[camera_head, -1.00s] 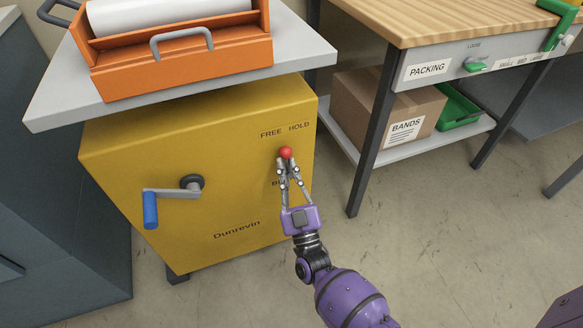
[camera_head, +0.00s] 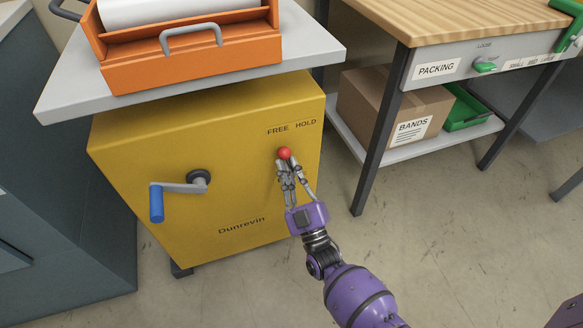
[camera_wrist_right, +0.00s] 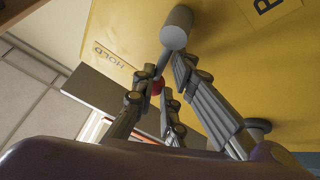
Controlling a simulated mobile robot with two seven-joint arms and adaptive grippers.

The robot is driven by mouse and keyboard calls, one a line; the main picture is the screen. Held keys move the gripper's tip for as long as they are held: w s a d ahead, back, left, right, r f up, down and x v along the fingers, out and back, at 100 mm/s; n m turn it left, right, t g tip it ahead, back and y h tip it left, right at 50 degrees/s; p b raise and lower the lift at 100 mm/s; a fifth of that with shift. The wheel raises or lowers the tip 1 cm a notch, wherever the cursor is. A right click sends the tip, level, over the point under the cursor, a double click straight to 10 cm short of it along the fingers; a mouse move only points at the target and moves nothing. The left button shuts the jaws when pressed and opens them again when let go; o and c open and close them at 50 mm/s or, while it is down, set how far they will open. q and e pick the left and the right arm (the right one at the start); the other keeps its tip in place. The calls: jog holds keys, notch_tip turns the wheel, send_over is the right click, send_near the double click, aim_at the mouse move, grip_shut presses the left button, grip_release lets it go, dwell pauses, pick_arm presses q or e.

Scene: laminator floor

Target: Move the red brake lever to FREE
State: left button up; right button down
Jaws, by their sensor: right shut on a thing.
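The brake lever's red knob (camera_head: 284,153) stands out from the front of the yellow cabinet (camera_head: 235,185), below the FREE (camera_head: 277,130) and HOLD (camera_head: 306,123) labels. It sits below the right end of FREE, left of HOLD. My right gripper (camera_head: 287,167) is shut on the lever just below the knob. In the right wrist view, the fingers of my right gripper (camera_wrist_right: 160,90) are around the lever's thin grey rod, by the partly hidden red knob (camera_wrist_right: 157,87). The rod runs to a grey cylindrical hub (camera_wrist_right: 177,28). My left gripper is out of view.
A crank with a blue handle (camera_head: 157,203) sticks out left of the lever. A grey top (camera_head: 70,88) with an orange roll holder (camera_head: 195,68) overhangs the cabinet. A packing bench (camera_head: 460,35) with a cardboard box (camera_head: 375,105) stands at right. The floor between is clear.

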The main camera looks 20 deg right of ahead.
jog(key=shift+w+a+r+y, duration=0.15)
jog(key=shift+a+r+y, duration=0.2)
jog(key=shift+a, duration=0.1)
jog(key=c, duration=1.7)
grip_release()
jog(key=shift+c, duration=0.2)
jog(key=shift+d+f, duration=0.15)
jog(key=a+v, duration=0.1)
jog(key=v, duration=1)
jog(key=shift+s+d+f, duration=0.15)
jog(key=shift+s+d, duration=0.2)
jog(key=shift+s, duration=0.1)
